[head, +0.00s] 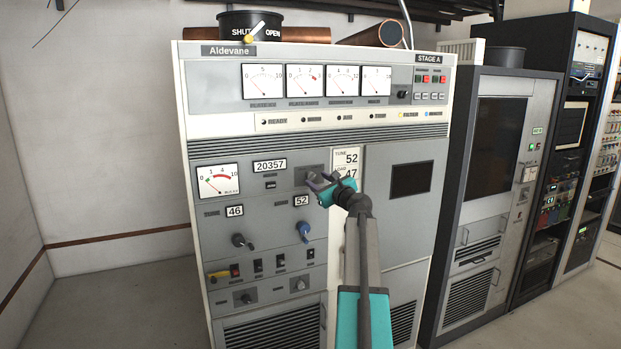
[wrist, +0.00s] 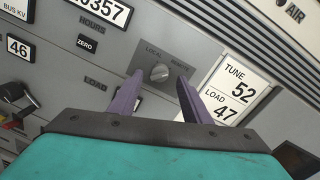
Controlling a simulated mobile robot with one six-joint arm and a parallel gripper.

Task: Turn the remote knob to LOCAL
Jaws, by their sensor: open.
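The grey remote knob (wrist: 159,73) sits on a darker plate (wrist: 165,60) marked LOCAL on the left and REMOTE on the right in the wrist view. Its pointer direction is too small to tell. My gripper (wrist: 160,77) is open, with one purple finger to each side of the knob in the picture. Whether the fingers touch it or how far off they are I cannot tell. In the head view my gripper (head: 322,180) is in front of the Aldevane cabinet (head: 385,215), left of the TUNE 52 / LOAD 47 card (head: 346,160). The knob is hidden there behind my gripper.
A blue knob (head: 304,232) and a dark knob (head: 241,241) are below the gripper. A yellow-handled switch (head: 219,276) is at lower left. The 20357 counter (head: 270,166) is up and left. A dark rack (head: 490,170) stands right; the floor at left is clear.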

